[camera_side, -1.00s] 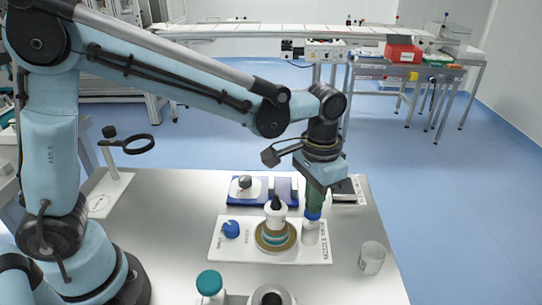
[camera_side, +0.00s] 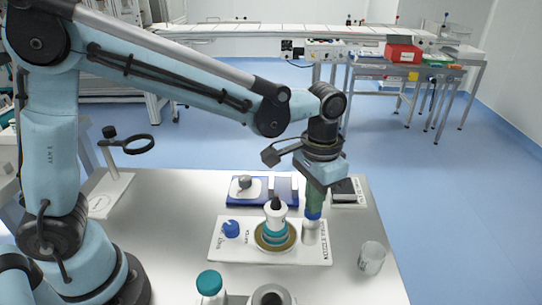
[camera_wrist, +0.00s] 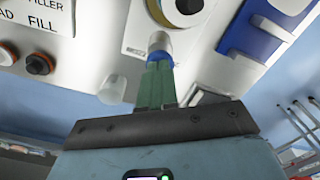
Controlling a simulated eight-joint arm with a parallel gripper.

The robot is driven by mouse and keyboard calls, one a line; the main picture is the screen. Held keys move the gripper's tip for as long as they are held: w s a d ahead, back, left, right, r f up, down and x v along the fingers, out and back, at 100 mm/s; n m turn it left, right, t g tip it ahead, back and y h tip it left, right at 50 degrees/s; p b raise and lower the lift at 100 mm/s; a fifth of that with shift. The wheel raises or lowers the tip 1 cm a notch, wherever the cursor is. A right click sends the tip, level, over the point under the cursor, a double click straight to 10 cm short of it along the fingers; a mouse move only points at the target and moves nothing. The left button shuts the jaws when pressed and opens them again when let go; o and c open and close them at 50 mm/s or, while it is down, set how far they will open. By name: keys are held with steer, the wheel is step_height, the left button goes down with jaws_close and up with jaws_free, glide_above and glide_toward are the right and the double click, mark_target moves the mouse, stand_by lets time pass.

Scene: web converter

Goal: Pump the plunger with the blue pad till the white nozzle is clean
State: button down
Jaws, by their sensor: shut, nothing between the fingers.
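My gripper (camera_side: 313,214) points straight down with its green fingers together, over the right side of a white board (camera_side: 225,252) lettered along its edge. A blue pad (camera_wrist: 160,58) shows at the fingertips, on top of a short pale cylinder, the plunger (camera_side: 311,233). The fingertips look in contact with the pad, which they mostly hide. Left of it on the board stands a white piece with a dark tip, apparently the nozzle (camera_side: 275,213), over teal bands and a tan round base (camera_side: 262,246). I cannot tell how clean it is.
A blue knob (camera_side: 231,229) sits at the board's left. A clear cup (camera_side: 371,258) stands to the right. A blue tray (camera_side: 237,199) and a dark block (camera_side: 345,190) lie behind. A teal-capped bottle (camera_side: 210,285) and a round dark-mouthed piece (camera_side: 270,297) stand in front.

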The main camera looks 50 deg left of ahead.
steer(key=shift+r, duration=1.25)
step_height(320, 180, up, 6)
stand_by(0.5)
steer(key=s+a+f+n+t, duration=0.1)
steer(key=s+a+f+t, duration=0.1)
steer(key=a, duration=0.5)
steer(key=s+a+f+n+t, duration=0.2)
steer(key=s+a+t, duration=0.3)
steer(key=a, duration=0.3)
steer(key=shift+s, duration=0.9)
stand_by(0.6)
